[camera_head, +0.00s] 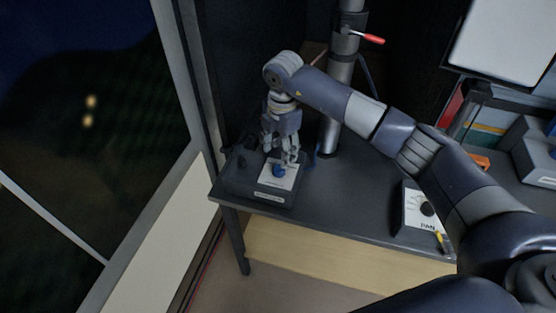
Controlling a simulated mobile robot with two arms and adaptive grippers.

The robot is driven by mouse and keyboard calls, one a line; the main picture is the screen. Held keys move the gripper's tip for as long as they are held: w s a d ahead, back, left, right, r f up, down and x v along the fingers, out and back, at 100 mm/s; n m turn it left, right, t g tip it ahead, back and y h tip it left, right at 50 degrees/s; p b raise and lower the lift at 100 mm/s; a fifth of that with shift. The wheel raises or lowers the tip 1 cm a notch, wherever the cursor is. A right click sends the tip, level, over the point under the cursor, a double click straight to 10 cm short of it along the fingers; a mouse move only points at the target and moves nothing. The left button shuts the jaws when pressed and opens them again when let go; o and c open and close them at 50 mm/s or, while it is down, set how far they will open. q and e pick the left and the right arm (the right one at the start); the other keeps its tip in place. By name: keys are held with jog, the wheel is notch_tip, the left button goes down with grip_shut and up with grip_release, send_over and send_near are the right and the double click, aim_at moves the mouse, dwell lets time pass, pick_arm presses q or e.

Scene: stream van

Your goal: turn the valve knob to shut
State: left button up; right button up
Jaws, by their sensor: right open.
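My right arm reaches in from the right. My right gripper (280,160) points down just over the knob, with its fingers open. The fingers hide part of the knob, and I cannot tell whether they touch it. The knob's pointer and the plate's markings are too small to read. My left gripper is not in view.
A second box with a black knob and the label PAN (412,207) stands on the table (345,205) at the right. A grey pole (331,132) with a red lever (369,38) rises behind my gripper. A window lies at the left. The table's middle is clear.

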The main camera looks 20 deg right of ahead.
aim_at(279, 168)
notch_tip(279, 168, down, 5)
jog(key=shift+a+p, duration=0.1)
jog(key=shift+p, duration=0.5)
jog(key=shift+w+f, duration=0.2)
jog(key=shift+f, duration=1.1)
jog(key=shift+c, duration=1.1)
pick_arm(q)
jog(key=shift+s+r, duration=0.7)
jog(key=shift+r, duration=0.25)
pick_arm(e)
jog(key=c, duration=0.9)
